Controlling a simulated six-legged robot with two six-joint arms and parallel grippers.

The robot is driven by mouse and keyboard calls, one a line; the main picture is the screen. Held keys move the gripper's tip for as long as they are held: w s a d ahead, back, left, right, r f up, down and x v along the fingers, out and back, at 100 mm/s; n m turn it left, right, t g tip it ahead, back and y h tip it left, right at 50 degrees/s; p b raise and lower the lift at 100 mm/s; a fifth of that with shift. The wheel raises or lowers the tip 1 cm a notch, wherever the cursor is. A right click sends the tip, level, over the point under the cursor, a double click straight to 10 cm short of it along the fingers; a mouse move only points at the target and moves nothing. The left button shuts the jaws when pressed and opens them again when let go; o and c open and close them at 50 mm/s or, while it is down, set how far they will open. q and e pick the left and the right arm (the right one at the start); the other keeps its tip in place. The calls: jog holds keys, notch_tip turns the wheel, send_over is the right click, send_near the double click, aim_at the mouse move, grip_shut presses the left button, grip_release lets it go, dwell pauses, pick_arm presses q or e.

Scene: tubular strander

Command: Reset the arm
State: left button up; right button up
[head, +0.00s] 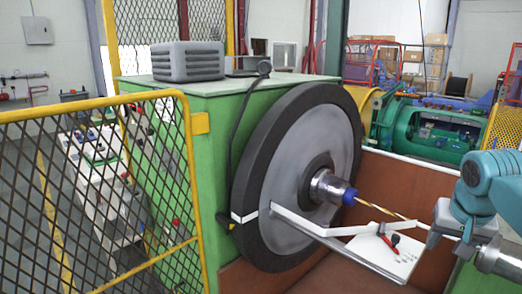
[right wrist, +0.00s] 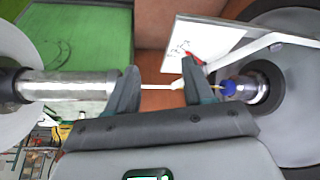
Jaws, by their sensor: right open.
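My right arm (head: 490,190), teal and grey, comes in from the right in the head view. Its gripper (head: 442,222) is beside the thin strand (head: 378,207) that runs out of a blue nozzle (head: 349,196). In the right wrist view the right gripper (right wrist: 161,68) is open, its two dark fingers spread wide. The pale strand (right wrist: 155,87) shows between and beyond them, toward the blue nozzle (right wrist: 230,88). I cannot tell whether a finger touches it. My left gripper is in neither view.
A large dark-rimmed wheel (head: 325,130) stands against a green housing (head: 190,115). A white bracket (head: 300,225) and a white plate (head: 385,255) with a small red-and-black tool (head: 389,240) lie below the strand. A yellow-framed mesh fence (head: 75,200) fills the left.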

jog(key=w+a+f+n+y, duration=0.1)
jog(key=w+a+f, duration=0.15)
jog(key=f, duration=0.45)
jog(key=w+a+f+n+y, duration=0.1)
jog(key=w+a+f, duration=0.1)
jog(key=a+f, duration=0.35)
jog(key=s+a+f+n+g+y, duration=0.15)
jog(key=a+f, duration=0.35)
jog(key=f, duration=0.5)
jog(key=s+a+f+n+y, duration=0.15)
jog(key=a+f, duration=0.35)
jog(key=f, duration=0.6)
jog(key=s+a+f, duration=0.4)
jog(key=s, duration=0.3)
jog(key=s+a+f+g, duration=0.1)
jog(key=s+a+f, duration=0.2)
jog(key=s+f, duration=0.2)
jog(key=s+a+f+g+y, duration=0.1)
jog(key=s+a+f, duration=0.3)
jog(key=s, duration=0.7)
jog(key=shift+a+f+m, duration=0.3)
jog(key=shift+a+f, duration=0.05)
jog(key=shift+f, duration=0.3)
jog(key=shift+w, duration=0.1)
